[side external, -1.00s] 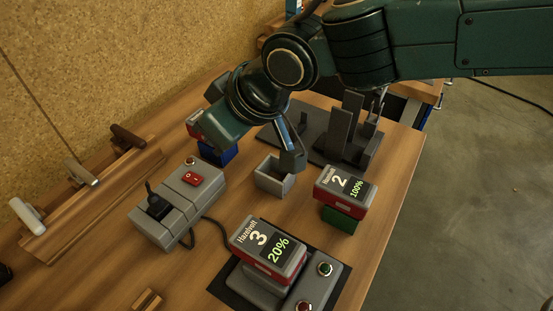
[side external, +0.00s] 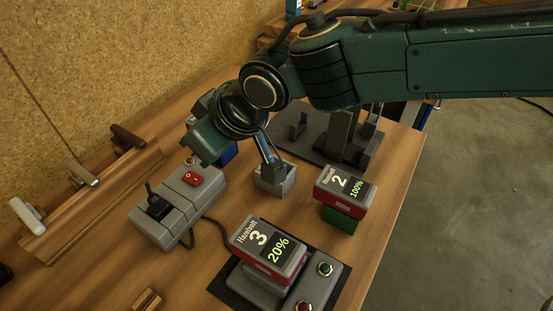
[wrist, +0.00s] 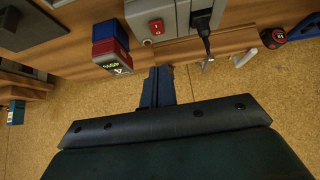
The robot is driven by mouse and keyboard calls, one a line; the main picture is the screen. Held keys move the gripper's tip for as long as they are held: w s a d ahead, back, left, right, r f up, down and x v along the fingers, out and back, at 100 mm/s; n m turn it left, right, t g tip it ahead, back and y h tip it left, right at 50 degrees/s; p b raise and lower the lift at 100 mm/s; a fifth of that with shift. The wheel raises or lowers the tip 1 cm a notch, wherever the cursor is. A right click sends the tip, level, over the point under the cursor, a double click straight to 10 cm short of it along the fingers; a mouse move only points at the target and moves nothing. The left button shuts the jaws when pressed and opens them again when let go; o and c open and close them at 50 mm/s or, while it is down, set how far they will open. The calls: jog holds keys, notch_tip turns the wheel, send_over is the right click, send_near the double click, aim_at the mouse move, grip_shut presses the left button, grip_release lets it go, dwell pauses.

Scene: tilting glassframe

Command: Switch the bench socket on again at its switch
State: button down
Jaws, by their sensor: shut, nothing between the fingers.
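The bench socket (side external: 178,205) is a grey block on the left of the bench in the side view. Its red rocker switch (side external: 193,178) sits near its far end, and a small lamp (side external: 190,161) is beyond that. A black plug (side external: 158,206) is in its near end. The wrist view shows the socket (wrist: 180,12) and switch (wrist: 156,27) at the top. I cannot tell which way the rocker is set. My gripper (side external: 277,180) is shut and empty, right of the switch and over the small grey open box. Its fingers (wrist: 160,72) point toward the bench in the wrist view.
The small grey box (side external: 275,188) stands right of the socket. Battery 2 (side external: 342,190) on a green block and battery 3 (side external: 268,250) on the charger (side external: 325,283) stand nearer. A battery with a blue part (wrist: 110,45) is beside the socket. A dark rack (side external: 345,140) stands behind.

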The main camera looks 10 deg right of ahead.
send_over(196, 179)
jog(key=f, duration=0.4)
jog(key=s+d+f, duration=0.1)
jog(key=f, duration=0.1)
notch_tip(196, 179, down, 2)
jog(key=shift+s+d, duration=0.1)
jog(key=shift+f, duration=0.85)
jog(key=shift+s+d, duration=0.1)
jog(key=shift+f, duration=0.4)
jog(key=shift+r, duration=0.2)
jog(key=shift+r, duration=0.7)
jog(key=shift+r, duration=0.1)
